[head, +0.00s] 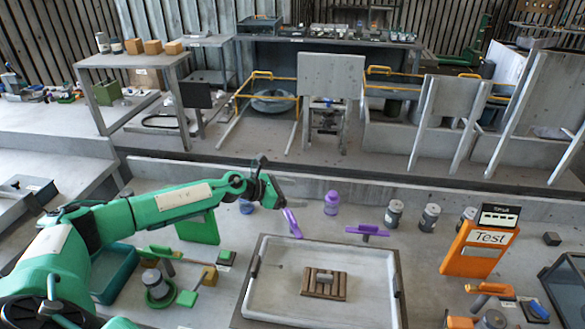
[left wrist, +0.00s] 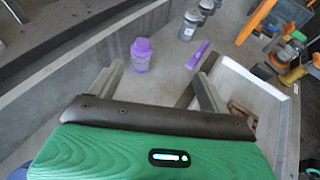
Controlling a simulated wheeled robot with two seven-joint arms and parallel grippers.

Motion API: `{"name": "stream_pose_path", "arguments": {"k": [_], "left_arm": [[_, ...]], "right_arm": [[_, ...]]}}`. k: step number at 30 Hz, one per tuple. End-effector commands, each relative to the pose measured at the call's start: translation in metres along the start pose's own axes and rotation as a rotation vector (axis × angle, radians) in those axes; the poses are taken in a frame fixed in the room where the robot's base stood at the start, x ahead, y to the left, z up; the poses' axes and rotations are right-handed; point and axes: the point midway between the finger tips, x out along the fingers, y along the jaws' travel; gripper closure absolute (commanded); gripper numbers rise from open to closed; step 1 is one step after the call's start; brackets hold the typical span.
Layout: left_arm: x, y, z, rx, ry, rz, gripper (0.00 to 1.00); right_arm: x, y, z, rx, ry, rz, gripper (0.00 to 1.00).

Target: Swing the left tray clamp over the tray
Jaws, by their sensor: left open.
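The left tray clamp, a purple lever (head: 291,223), stands tilted at the tray's back left corner in the head view. A second purple clamp (head: 367,231) lies flat along the tray's back edge.
Grey canisters (head: 394,213) and an orange "Test" stand (head: 478,248) are to the right. A green panel (head: 198,227) and green parts are left of the tray.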

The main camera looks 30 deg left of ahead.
Motion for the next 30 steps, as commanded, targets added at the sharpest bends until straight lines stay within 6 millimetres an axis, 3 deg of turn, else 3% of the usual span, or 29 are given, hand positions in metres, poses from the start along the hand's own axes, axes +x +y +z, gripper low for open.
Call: {"name": "stream_pose_path", "arguments": {"k": [6,12,18,26,30], "left_arm": [[-0.02,0.001,0.049,0.004,-0.002,0.002,0.2],[-0.032,0.0,0.078,0.002,-0.002,0.001,0.2],[-0.037,0.0,0.089,0.0,0.0,0.001,0.2],[-0.037,0.0,0.09,-0.001,0.0,0.001,0.2],[-0.035,-0.004,0.088,0.031,0.016,-0.017,0.47]], "right_arm": [[-0.001,0.0,0.0,0.0,0.0,0.0,0.64],[0.0,0.0,0.0,0.0,0.0,0.0,0.64],[0.0,0.0,0.0,0.0,0.001,0.0,0.64],[0.0,-0.001,-0.001,0.0,0.001,-0.001,0.64],[0.002,-0.002,0.0,0.0,0.001,-0.002,0.64]]}}
